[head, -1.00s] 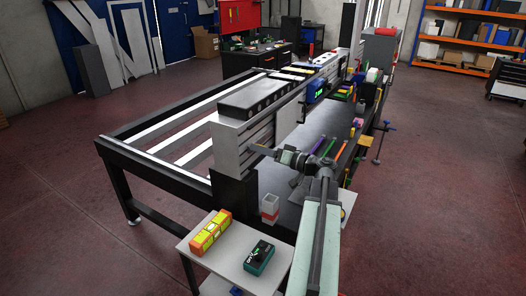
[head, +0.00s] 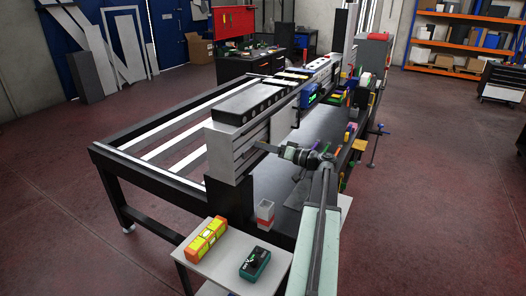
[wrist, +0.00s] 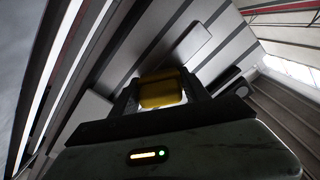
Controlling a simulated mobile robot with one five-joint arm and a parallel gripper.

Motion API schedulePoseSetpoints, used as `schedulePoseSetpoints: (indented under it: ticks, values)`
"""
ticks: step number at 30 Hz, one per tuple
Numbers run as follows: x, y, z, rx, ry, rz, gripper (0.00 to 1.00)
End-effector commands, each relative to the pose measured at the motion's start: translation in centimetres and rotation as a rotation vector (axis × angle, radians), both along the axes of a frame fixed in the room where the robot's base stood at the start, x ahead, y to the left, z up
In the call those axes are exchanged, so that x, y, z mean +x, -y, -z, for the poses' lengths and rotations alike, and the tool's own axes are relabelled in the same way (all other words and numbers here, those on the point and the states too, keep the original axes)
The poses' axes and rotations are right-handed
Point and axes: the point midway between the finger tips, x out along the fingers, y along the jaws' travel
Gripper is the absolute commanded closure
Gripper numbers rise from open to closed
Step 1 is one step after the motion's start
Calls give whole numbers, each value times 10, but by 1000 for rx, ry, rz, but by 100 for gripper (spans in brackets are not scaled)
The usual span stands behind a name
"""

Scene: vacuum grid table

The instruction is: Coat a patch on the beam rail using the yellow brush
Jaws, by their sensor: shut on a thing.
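The beam rail (head: 237,153) is the long grey grooved beam standing along the table, with a black top near its closest end. My gripper (head: 287,153) is in front of the rail's right face, near that end. In the wrist view, my gripper (wrist: 162,95) is shut on the yellow brush (wrist: 162,91), whose yellow body shows between the fingers. In the head view, a thin dark piece reaches from my gripper towards the rail. I cannot tell whether it touches the rail. The brush's tip is not clear, and no coated patch can be made out.
A side table (head: 222,270) in front holds an orange-yellow box (head: 206,240) and a dark green box (head: 255,263). A small white and red container (head: 265,213) stands by the rail's near end. Tools and clamps crowd the table's right edge.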

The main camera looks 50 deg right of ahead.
Motion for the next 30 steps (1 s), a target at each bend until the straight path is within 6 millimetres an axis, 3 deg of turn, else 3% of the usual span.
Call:
schedulePoseSetpoints:
  ticks: [8,18,30]
  values:
    - [2,7,0,0,0,0,78]
    - [12,37,0,0,0,0,78]
    - [9,31,0,0,0,-1,78]
